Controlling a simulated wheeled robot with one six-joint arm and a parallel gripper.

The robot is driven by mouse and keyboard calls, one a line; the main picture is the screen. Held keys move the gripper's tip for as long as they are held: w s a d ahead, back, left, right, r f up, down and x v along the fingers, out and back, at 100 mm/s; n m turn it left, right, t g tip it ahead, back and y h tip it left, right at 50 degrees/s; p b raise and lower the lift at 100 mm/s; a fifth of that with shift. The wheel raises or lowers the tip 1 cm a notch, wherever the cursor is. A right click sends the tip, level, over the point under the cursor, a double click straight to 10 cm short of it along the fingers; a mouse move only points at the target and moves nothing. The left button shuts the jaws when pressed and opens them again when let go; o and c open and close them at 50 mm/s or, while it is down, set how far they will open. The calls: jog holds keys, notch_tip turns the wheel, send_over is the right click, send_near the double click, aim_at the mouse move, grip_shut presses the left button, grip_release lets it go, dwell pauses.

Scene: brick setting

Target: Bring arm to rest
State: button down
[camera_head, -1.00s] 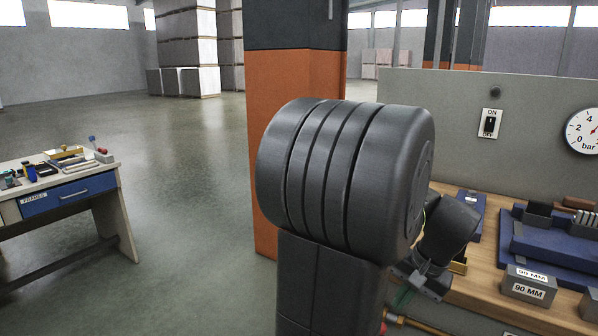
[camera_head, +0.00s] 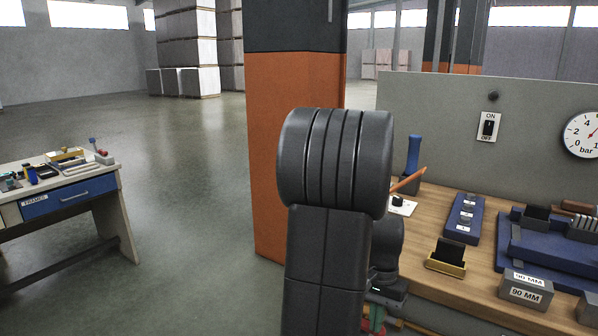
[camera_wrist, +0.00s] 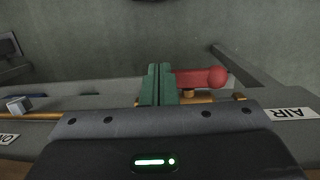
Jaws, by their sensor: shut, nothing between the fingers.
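My gripper (camera_wrist: 158,85) shows in the wrist view as two green fingers pressed together with nothing between them. In the head view my arm stands upright in front of the orange column, bent at a large dark joint. The wrist hangs low behind it at the left edge of the workbench (camera_head: 440,205).
The workbench carries a blue block with labels (camera_head: 463,218), a yellow holder (camera_head: 446,258), a grey 90 MM block (camera_head: 526,290) and a blue fixture (camera_head: 555,245). An orange and black column (camera_head: 262,150) stands behind my arm. A second table (camera_head: 128,235) is at left, with open floor between.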

jog(key=w+a+h+p, duration=0.1)
jog(key=w+a+r+g+h+p, duration=0.1)
jog(key=h, duration=0.1)
jog(key=w+a+h+p, duration=0.1)
jog(key=h, duration=0.1)
jog(key=shift+w+a+r+g, duration=0.1)
jog(key=shift+a+r+g, duration=0.05)
jog(key=shift+r+g, duration=0.25)
jog(key=w+a+r+h+p, duration=0.1)
jog(key=w+a+r+p, duration=0.25)
jog(key=a+r, duration=0.35)
jog(key=d+f+b, duration=0.1)
jog(key=d+f, duration=0.1)
jog(key=s+d+f+b, duration=0.1)
jog(key=d+f, duration=0.1)
jog(key=s+d+f+b, duration=0.1)
jog(key=d+f, duration=0.1)
jog(key=shift+s+d+f, duration=0.1)
jog(key=shift+s+f, duration=0.15)
jog(key=shift+s+d+f+y+b, duration=0.6)
jog(key=shift+s+d+y, duration=0.2)
jog(key=shift+s+d, duration=0.1)
jog(key=s+d+t+y+b, duration=0.3)
jog(key=d+t+y+b, duration=0.2)
jog(key=t+y+b, duration=0.15)
notch_tip(320, 180, up, 8)
jog(key=s+d+g+p, duration=0.1)
jog(key=p, duration=0.3)
jog(key=shift+d+g, duration=0.3)
jog(key=shift+g, duration=0.05)
